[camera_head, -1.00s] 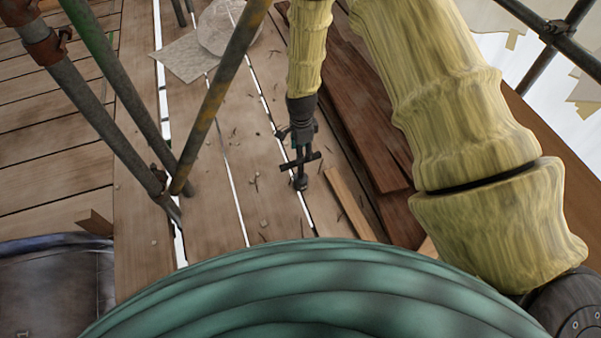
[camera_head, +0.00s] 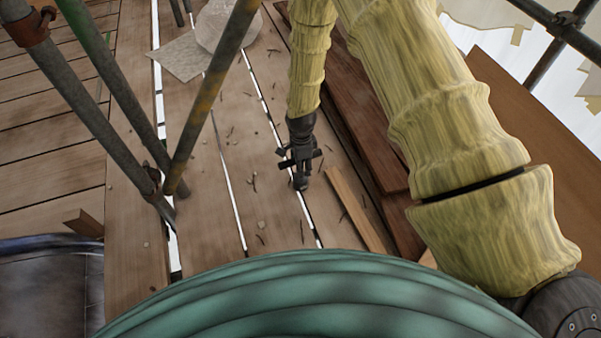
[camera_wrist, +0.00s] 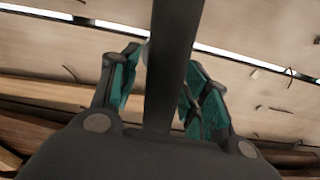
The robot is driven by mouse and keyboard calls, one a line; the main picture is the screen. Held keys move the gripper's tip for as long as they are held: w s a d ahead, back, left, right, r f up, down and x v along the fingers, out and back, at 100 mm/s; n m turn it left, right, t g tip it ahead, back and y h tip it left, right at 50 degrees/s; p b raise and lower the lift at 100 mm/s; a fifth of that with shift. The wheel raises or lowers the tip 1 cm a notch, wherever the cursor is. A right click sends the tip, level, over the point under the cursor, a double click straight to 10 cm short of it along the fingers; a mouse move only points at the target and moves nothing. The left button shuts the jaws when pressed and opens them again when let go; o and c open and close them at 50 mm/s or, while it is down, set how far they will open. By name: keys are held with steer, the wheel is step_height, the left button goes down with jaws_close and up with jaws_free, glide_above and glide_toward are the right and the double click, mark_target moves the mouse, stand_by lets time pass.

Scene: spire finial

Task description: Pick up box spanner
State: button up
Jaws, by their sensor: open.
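The box spanner (camera_head: 300,182) appears to stand upright on the planks in the head view, its grey lower end showing just below my gripper (camera_head: 300,158). Its dark crossbar is partly covered by the fingers. In the wrist view a wide dark bar, likely the spanner's crossbar (camera_wrist: 174,60), runs from the top edge down between the two green-padded fingers. My gripper (camera_wrist: 160,72) is open, with one finger on each side of the bar. I cannot tell whether either pad touches it. Most of the spanner's shaft is hidden.
A loose light wood strip (camera_head: 352,210) lies just right of the spanner. Dark brown boards (camera_head: 365,140) are stacked behind it. Scaffold poles (camera_head: 208,100) rise at left. A pale sheet (camera_head: 183,58) lies at the back. Small debris dots the planks.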

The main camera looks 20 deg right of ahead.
steer(key=shift+f, duration=0.5)
steer(key=shift+c, duration=0.4)
jaws_close()
steer(key=shift+r, duration=0.1)
